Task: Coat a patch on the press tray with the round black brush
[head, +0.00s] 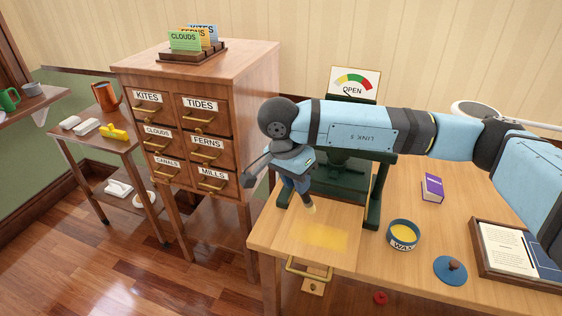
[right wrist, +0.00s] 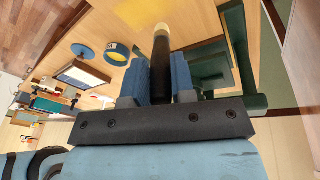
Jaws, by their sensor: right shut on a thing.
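My right gripper (head: 297,187) is shut on the round black brush (right wrist: 161,60), which has a dark handle and a pale tip. The brush points down, and its tip shows below the gripper in the head view. A yellow patch (head: 322,237) lies on the pale wooden press tray (head: 268,232), in front of the green press (head: 340,183). The brush tip is close to the patch's far edge; I cannot tell whether it touches the wood. The patch also shows in the right wrist view (right wrist: 145,14). An open blue wax tin (head: 403,235) stands right of the tray. My left gripper is out of view.
The tin's blue lid (head: 450,270) lies to its right, near a framed board (head: 508,250). A purple book (head: 432,187) stands behind. A labelled drawer cabinet (head: 190,130) stands left of the tray. My right arm covers part of the press.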

